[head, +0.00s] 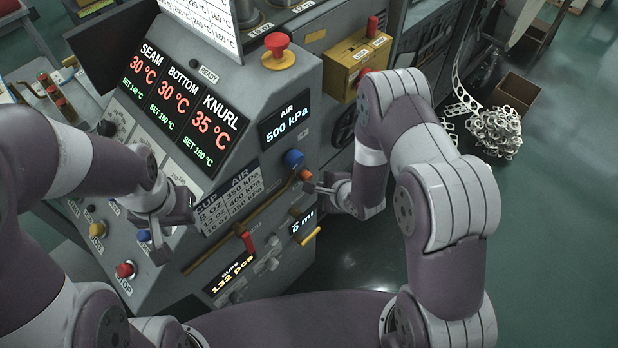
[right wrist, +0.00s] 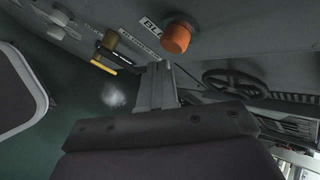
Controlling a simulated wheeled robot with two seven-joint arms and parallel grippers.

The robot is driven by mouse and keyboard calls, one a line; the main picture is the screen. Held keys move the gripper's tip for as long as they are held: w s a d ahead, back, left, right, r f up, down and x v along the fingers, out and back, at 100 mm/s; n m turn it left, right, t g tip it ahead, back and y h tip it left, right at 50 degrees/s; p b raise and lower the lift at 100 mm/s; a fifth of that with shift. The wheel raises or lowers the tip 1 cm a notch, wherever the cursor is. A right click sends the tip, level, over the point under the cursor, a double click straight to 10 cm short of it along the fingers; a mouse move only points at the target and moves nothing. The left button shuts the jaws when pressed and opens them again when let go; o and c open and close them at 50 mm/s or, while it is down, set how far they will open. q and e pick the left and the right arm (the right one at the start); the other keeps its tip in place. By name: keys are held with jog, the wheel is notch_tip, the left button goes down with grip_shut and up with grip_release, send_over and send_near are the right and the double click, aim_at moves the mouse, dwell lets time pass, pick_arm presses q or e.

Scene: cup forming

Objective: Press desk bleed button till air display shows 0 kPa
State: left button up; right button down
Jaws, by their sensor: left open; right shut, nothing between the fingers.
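The air display (head: 286,123) on the sloped desk panel reads 500 kPa. The orange button (head: 303,175) sits below it, beside a blue knob (head: 293,158). In the right wrist view the orange button (right wrist: 177,38) stands out from the panel beside a partly hidden label beginning "BLE". My right gripper (head: 316,187) is shut and empty, its tips close to the orange button. In the right wrist view my right gripper (right wrist: 157,68) appears just short of the button, with no clear contact. My left gripper (head: 172,212) is open and empty over the panel's left part.
A red mushroom button (head: 277,48) tops the panel, with a yellow lock box (head: 356,62) behind. A red lever (head: 247,241) and yellow handle (head: 311,236) sit lower down. Scrap rings (head: 494,132) and a cardboard box (head: 515,92) lie on the floor at right.

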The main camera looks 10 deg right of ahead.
dwell(0.3)
jog(key=shift+w+a, duration=0.25)
jog(key=shift+w, duration=0.1)
jog(key=shift+w+a, duration=0.3)
jog(key=shift+w, duration=0.1)
dwell(0.9)
jog(key=shift+s, duration=0.1)
jog(key=shift+s+d, duration=0.55)
jog(key=shift+s, duration=0.1)
jog(key=s+d, duration=0.1)
jog(key=s, duration=0.1)
jog(key=s+d+p, duration=0.1)
jog(key=s+d, duration=0.1)
